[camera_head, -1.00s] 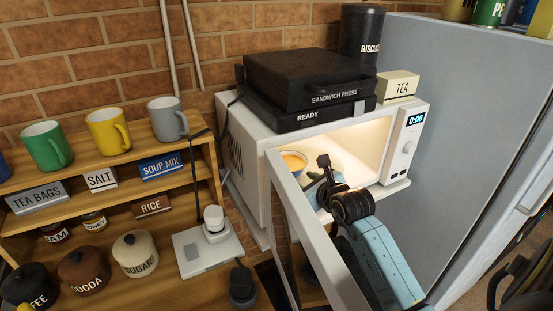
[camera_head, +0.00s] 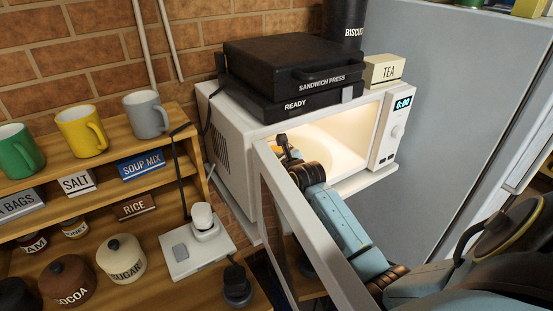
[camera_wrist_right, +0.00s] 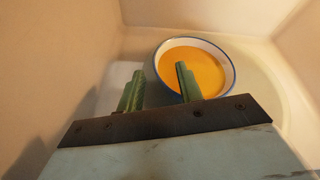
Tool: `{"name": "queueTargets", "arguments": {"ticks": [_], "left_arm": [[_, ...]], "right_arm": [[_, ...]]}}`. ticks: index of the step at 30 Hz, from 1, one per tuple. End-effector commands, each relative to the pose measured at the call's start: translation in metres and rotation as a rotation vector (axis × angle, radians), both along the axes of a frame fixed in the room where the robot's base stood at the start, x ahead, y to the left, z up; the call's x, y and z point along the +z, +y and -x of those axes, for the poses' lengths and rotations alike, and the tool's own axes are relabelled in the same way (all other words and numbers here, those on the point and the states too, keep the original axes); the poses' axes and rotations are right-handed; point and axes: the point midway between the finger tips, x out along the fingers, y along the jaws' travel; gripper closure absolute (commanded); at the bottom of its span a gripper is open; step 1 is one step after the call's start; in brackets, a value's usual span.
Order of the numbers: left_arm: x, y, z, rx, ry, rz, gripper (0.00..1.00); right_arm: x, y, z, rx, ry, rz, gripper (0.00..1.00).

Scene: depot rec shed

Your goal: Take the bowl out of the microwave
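The microwave (camera_head: 226,133) stands with its door (camera_head: 312,232) swung open and its inside lit. The bowl (camera_wrist_right: 217,50), white with a dark blue rim and filled with orange soup, sits inside on the turntable (camera_wrist_right: 262,88). In the head view my right arm reaches past the door into the opening and the bowl is hidden. My right gripper (camera_wrist_right: 160,72) is open beside the bowl's near left rim. Its right finger overlaps the soup in the picture and its left finger is outside the rim; whether they touch the bowl I cannot tell. My left gripper is not in view.
A black sandwich press (camera_head: 293,62) and a tea box (camera_head: 384,71) rest on the microwave. A grey fridge (camera_head: 450,120) stands right.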

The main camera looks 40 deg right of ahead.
Motion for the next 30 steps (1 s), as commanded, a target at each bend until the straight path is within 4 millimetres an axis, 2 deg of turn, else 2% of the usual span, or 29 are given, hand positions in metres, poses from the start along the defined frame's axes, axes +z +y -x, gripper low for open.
{"name": "queueTargets", "arguments": {"ticks": [2,10,21,27,30], "left_arm": [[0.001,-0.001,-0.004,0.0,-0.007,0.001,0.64],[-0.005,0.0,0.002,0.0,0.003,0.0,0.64],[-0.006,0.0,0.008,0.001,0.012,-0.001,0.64],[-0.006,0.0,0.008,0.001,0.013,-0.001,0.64],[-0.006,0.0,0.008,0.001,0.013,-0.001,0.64]], "right_arm": [[-0.002,0.0,-0.008,0.0,0.0,0.0,0.64],[-0.015,-0.003,-0.038,0.001,0.0,0.002,0.64],[-0.017,-0.004,-0.044,0.0,0.0,0.0,0.64],[-0.018,-0.004,-0.044,0.0,0.0,0.0,0.9],[-0.018,-0.004,-0.044,0.0,0.0,0.0,1.0]]}}
